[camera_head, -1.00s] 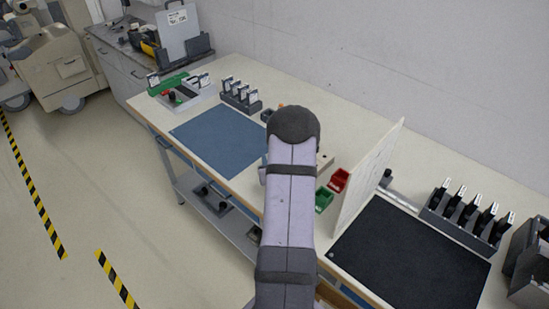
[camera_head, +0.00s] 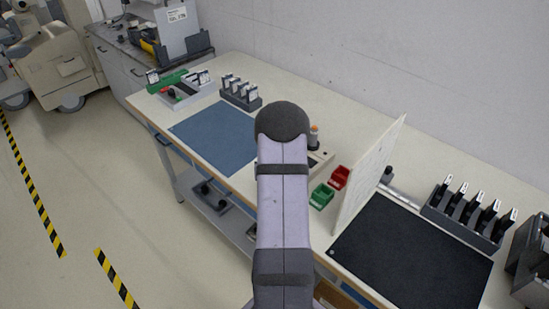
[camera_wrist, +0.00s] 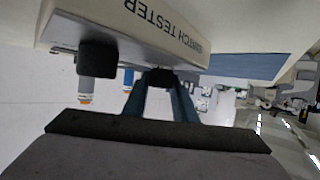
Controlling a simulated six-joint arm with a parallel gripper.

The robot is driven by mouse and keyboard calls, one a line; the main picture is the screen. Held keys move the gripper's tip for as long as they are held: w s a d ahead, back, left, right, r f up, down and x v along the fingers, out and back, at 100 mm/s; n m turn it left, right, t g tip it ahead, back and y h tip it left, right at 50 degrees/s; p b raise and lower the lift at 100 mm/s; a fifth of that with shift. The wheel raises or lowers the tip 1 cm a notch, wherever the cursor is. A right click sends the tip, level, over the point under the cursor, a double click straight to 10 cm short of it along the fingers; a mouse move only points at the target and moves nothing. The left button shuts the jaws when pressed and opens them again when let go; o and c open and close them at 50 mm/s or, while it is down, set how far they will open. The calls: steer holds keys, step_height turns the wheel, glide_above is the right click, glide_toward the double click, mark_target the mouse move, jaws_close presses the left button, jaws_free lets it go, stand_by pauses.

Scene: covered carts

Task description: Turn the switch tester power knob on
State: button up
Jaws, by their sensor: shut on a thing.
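The switch tester (camera_wrist: 135,30) is a beige box lettered SWITCH TESTER, which appears upside down at the top of the wrist view. A small dark knob (camera_wrist: 160,75) projects from its face. My gripper (camera_wrist: 160,90) has its two dark blue fingers shut on the knob, one on each side. Its setting cannot be read, as the fingers partly cover it. A larger black block (camera_wrist: 97,57) is on the same face, left of the knob. In the head view only a beige edge of the tester (camera_head: 318,162) shows beside my arm, which hides the gripper and knob.
Red (camera_head: 338,177) and green (camera_head: 321,196) bins and an upright white panel (camera_head: 368,175) are to the right. A blue mat (camera_head: 215,135) lies clear to the left, and a black mat (camera_head: 410,255) lies beyond the panel.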

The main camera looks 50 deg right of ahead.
steer(key=m+g+h+b, duration=0.1)
steer(key=m+g+h, duration=0.1)
steer(key=m+g, duration=0.1)
steer(key=shift+w+a+m+b, duration=0.1)
steer(key=shift+w+m+b, duration=0.05)
steer(key=shift+m+b, duration=0.2)
steer(key=m+g+h+p, duration=0.1)
steer(key=m+g+h, duration=0.1)
steer(key=m+g, duration=0.1)
steer(key=shift+r+g, duration=0.1)
steer(key=shift+g, duration=0.4)
steer(key=shift+m+g+p, duration=0.4)
steer(key=shift+m+g, duration=0.65)
steer(key=shift+g, duration=0.05)
steer(key=shift+m+g, duration=0.3)
steer(key=o, duration=1.1)
steer(key=shift+c, duration=0.2)
steer(key=shift+b+v, duration=1.15)
steer(key=shift+v, duration=2.4)
